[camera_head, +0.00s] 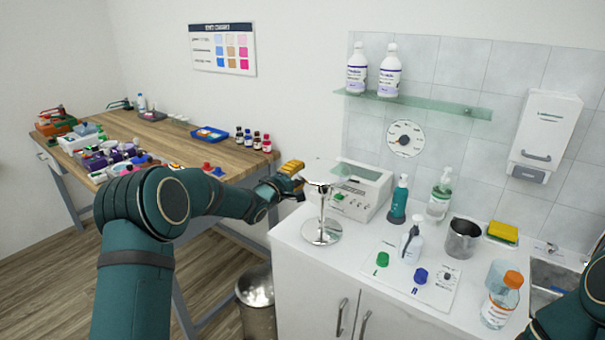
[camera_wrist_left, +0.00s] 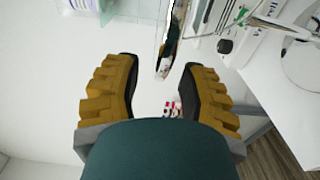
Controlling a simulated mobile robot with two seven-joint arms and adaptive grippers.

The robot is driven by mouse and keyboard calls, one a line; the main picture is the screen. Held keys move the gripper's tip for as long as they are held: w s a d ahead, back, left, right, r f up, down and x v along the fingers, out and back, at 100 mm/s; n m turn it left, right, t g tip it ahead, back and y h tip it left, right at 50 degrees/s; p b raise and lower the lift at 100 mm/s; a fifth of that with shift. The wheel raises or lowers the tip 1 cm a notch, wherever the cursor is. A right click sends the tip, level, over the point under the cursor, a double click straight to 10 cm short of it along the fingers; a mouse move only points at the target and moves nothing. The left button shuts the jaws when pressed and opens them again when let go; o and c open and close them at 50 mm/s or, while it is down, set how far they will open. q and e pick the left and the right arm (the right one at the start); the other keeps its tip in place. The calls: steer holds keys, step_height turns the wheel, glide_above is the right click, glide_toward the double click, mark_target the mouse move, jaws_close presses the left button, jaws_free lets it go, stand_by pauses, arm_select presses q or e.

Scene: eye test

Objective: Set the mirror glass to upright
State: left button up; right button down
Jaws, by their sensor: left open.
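The table mirror stands on the white counter on a round chrome base (camera_head: 322,231) with a thin stem. Its mirror glass (camera_head: 319,178) is tipped far back, close to flat, and reflects the pale wall, so its outline is hard to make out. In the left wrist view the glass (camera_wrist_left: 171,45) is a narrow, nearly edge-on strip ahead of the fingertips. My left gripper (camera_head: 298,178) has yellow fingers and is just left of the glass. In the wrist view the fingers (camera_wrist_left: 160,66) are apart with nothing between them. My right gripper is out of the picture.
A white device (camera_head: 362,192) stands close behind the mirror. A teal bottle (camera_head: 397,200), pump bottles, a metal jug (camera_head: 462,240) and a panel with knobs (camera_head: 410,278) are to the right. A glass shelf (camera_head: 440,106) hangs above. A metal bin (camera_head: 257,290) is below left.

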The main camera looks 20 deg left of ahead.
arm_select(q)
steer(key=shift+x, duration=1.35)
steer(key=shift+s, duration=0.1)
jaws_close()
